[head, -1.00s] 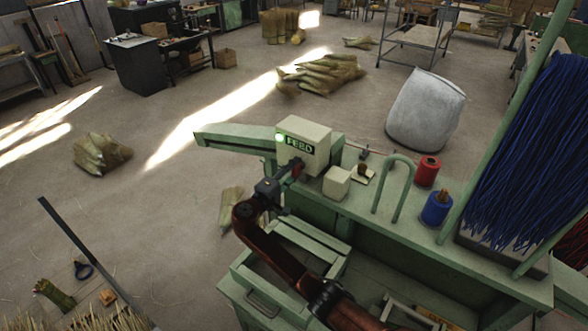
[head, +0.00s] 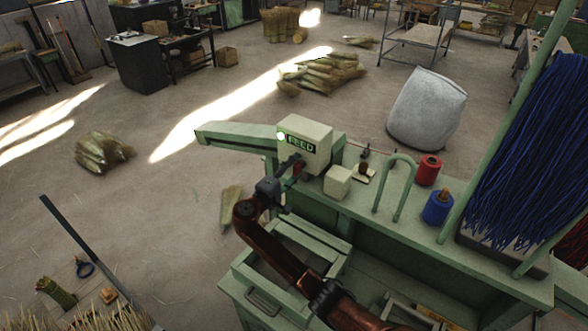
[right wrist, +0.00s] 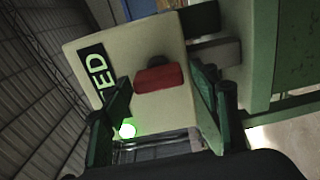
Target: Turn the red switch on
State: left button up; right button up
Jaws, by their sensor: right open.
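The red switch (right wrist: 160,78) is a red rocker on the front of the cream FEED box (head: 310,139). In the head view, the switch is partly hidden behind my right gripper (head: 290,169). In the right wrist view, the open fingers of my right gripper (right wrist: 162,92) stand on either side of the switch, close to the box face. I cannot tell whether they touch it. A green lamp (head: 281,136) on the box is lit, and its glow also shows in the right wrist view (right wrist: 127,130). My left gripper is out of view.
The box stands on a green bench (head: 345,208). A small cream block (head: 338,181), a green hoop (head: 397,180), a red spool (head: 428,171) and a blue spool (head: 437,208) are to its right. Blue strands (head: 545,145) hang at the far right.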

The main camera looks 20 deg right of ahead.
jog(key=v, duration=1.2)
jog(key=shift+w+f, duration=0.1)
